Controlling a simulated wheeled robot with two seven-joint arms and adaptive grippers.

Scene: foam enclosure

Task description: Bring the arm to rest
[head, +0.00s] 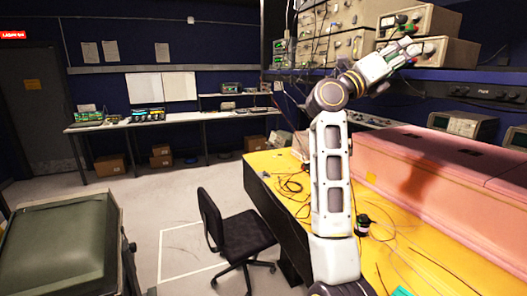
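My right arm rises from the bottom of the head view, over the yellow bench (270,170), and bends to the upper right. My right gripper (408,50) is raised in front of the grey instruments on the shelf. It is small here, and I cannot tell whether its fingers are open or shut or whether they touch anything. My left gripper and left arm are not in view.
A pink foam enclosure (440,165) stands on the bench at right, with a dark shadow on it. Stacked instruments (425,20) sit above. A small dark jar (362,224) and loose wires lie by my arm. A black chair (240,235) stands left of the bench.

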